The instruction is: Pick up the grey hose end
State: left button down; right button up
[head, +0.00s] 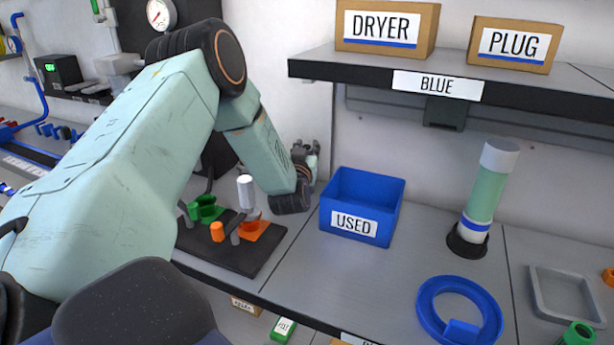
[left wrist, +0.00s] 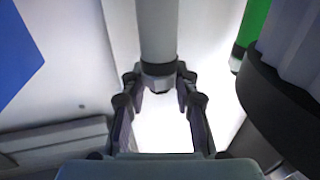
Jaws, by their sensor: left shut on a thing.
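My left gripper (head: 306,152) reaches toward the back wall, left of and behind the blue bin in the head view. In the left wrist view its two fingers (left wrist: 158,84) are closed on the grey hose end (left wrist: 157,30). This is a smooth grey tube with a dark band and a short grey collar at its tip, and it runs up out of the picture. In the head view the hose end is hidden or too small to make out. My right gripper is not in view.
A blue bin (head: 337,190) marked USED stands right of the gripper. A dark board (head: 222,256) with green and orange fittings lies at the left. A shelf (head: 350,68) with boxes juts out above. A green cylinder (head: 483,195) and blue ring (head: 428,298) are at the right.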

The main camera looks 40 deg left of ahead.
pick_arm(q)
notch_tip(320, 180, up, 9)
jog(key=shift+s+r+p, duration=0.1)
jog(key=shift+r+p, duration=0.05)
jog(key=shift+p, duration=0.9)
jog(key=shift+r, duration=0.35)
jog(key=shift+d, duration=0.1)
